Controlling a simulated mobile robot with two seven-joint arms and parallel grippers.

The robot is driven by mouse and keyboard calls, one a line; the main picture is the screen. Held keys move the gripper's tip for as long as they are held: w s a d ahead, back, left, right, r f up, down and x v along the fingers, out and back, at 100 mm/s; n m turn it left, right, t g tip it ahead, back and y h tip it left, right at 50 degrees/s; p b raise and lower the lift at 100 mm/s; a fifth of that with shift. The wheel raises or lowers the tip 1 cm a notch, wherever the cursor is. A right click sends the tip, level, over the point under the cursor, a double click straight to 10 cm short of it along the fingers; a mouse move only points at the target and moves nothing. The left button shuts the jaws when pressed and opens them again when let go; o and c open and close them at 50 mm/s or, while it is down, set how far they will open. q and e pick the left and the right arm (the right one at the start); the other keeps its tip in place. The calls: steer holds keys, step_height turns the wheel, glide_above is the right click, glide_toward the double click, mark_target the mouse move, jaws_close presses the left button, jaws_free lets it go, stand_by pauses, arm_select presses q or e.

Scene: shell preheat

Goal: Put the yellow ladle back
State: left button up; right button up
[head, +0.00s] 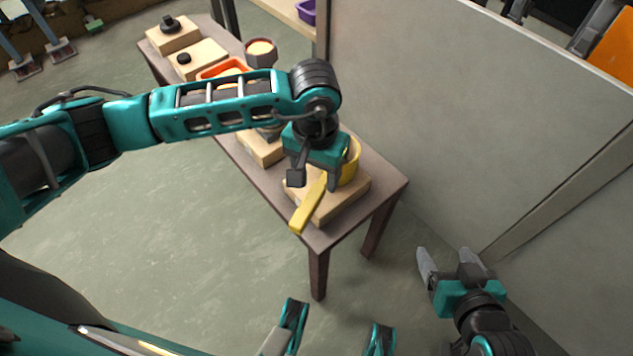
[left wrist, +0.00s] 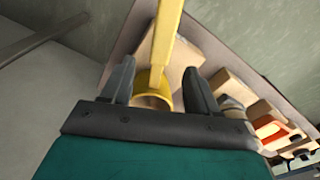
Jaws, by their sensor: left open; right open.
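The yellow ladle has its handle (head: 309,205) pointing toward the front edge of the table and its round cup (head: 351,160) toward the wall. It rests on a light wooden block (head: 345,200) at the near right end of the table. My left gripper (head: 314,184) is open above the ladle, close over the handle near the cup, and hides part of it. In the left wrist view the handle (left wrist: 165,40) and the cup (left wrist: 152,90) show between the two open fingers. I cannot tell whether a finger touches it. My right gripper (head: 452,258) is open and empty, away from the table.
The narrow brown table (head: 389,186) stands beside a grey panel (head: 440,110). Further along it are wooden blocks with black knobs (head: 172,38), an orange-rimmed tray (head: 222,66) and a dark cup (head: 261,52). My left arm hides the middle. The floor in front is clear.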

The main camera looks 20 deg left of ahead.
arm_select(q)
steer(key=shift+s+r, duration=0.1)
steer(key=shift+r, duration=1.35)
